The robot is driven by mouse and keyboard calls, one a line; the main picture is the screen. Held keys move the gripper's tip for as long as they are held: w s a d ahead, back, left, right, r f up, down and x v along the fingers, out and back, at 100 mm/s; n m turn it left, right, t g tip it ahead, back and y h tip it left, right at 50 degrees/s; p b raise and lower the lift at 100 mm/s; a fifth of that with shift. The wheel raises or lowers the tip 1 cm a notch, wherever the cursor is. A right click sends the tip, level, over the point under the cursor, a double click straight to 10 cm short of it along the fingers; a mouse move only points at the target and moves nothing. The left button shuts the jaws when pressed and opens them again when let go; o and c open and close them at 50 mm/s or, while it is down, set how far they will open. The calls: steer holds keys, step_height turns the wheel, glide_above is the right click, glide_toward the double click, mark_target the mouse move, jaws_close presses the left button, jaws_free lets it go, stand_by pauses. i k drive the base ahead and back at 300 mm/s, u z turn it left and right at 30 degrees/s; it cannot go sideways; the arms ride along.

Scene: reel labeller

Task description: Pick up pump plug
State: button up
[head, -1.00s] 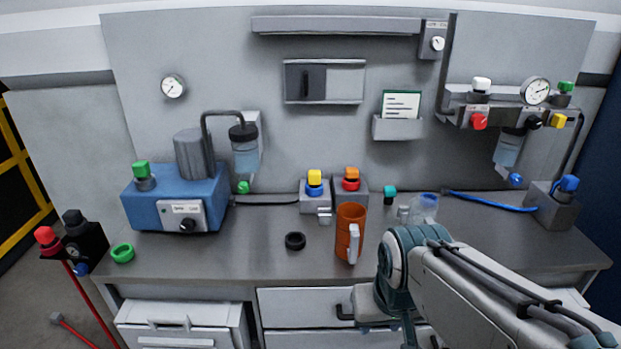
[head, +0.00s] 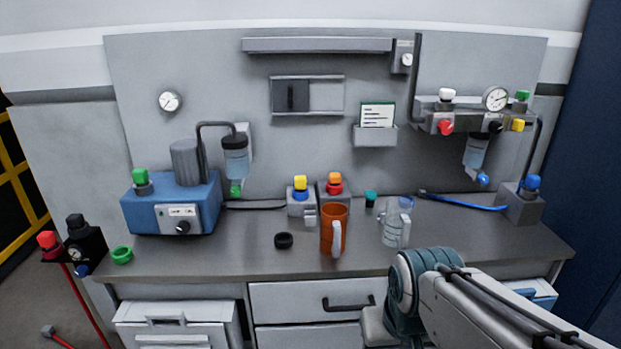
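The blue pump box (head: 170,207) stands at the left of the bench. A green plug (head: 140,177) sits upright in a grey collar on its top left; I take this as the pump plug, though no label shows it. Another small green piece (head: 236,189) is under the bottle beside the pump. My arm comes in from the lower right, well away from the pump. Its teal joint and a pale link show in front of the bench edge, but the gripper fingers are not in view.
An orange mug (head: 333,230), a clear jug (head: 395,228) and a black ring (head: 284,240) stand on the bench (head: 240,262). A green ring (head: 122,255) lies by the left edge. Yellow-topped (head: 300,190) and orange-topped (head: 335,185) fittings stand behind. The bench before the pump is clear.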

mark_target(300, 184)
steer(key=i, duration=1.1)
steer(key=u, duration=0.35)
